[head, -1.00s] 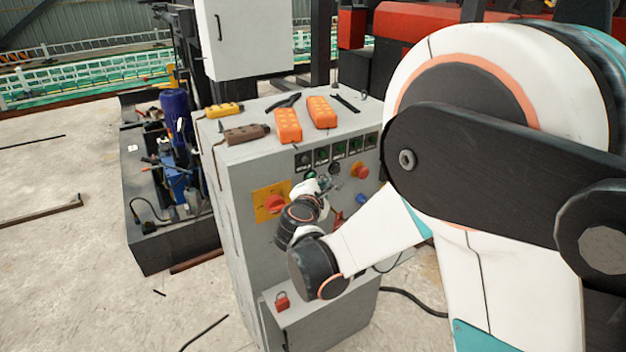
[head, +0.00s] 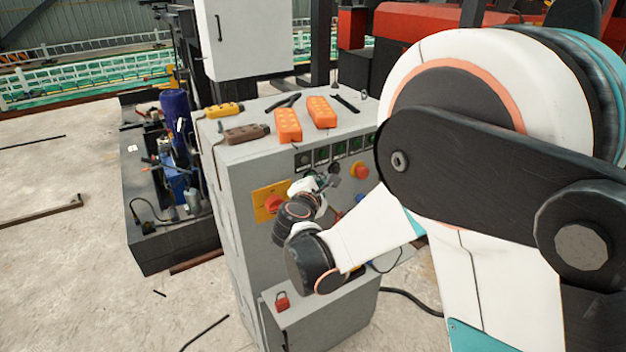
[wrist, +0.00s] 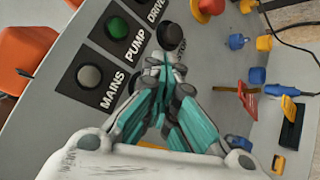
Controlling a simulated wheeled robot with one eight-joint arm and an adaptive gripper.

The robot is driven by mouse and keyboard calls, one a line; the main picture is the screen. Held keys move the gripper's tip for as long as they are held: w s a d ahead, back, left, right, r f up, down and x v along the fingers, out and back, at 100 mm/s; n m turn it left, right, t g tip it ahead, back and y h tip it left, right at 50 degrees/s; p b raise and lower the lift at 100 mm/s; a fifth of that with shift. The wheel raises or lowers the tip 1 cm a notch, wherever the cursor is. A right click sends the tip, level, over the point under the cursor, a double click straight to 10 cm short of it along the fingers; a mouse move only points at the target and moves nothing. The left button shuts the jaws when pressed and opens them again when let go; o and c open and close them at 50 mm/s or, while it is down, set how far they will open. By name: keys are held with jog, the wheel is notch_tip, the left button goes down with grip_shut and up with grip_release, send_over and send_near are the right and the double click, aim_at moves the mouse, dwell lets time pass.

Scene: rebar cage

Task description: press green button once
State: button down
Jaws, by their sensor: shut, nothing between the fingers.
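The grey control cabinet (head: 240,170) stands in front of me, with lamps and controls on its sloped face. My gripper (head: 324,181) is at this face, below the lamp row. In the wrist view my gripper (wrist: 160,60) is shut and empty, its tips beside a black round knob (wrist: 170,37); contact cannot be told. A green round lamp or button (wrist: 118,28) above the PUMP label shows left of the tips, apart from them. No separate green button below the lamp row is visible now; my gripper covers that spot.
A red mushroom button (head: 361,171) is right of my gripper. A red rotary switch (head: 273,203) on a yellow plate is at left. Orange pendants (head: 288,125) lie on the cabinet top. A blue part (wrist: 237,41) and hanging padlocks are close to the gripper.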

jog(key=shift+w+a, duration=0.15)
jog(key=shift+w, duration=0.05)
jog(key=shift+s, duration=0.15)
dwell(0.5)
jog(key=shift+s+d, duration=0.7)
jog(key=shift+s, duration=0.2)
jog(key=shift+b, duration=0.3)
jog(key=s+d, duration=0.1)
jog(key=s, duration=0.1)
jog(key=s+d, duration=0.1)
jog(key=s, duration=0.1)
jog(key=shift+d+b, duration=0.3)
jog(key=shift+d, duration=0.1)
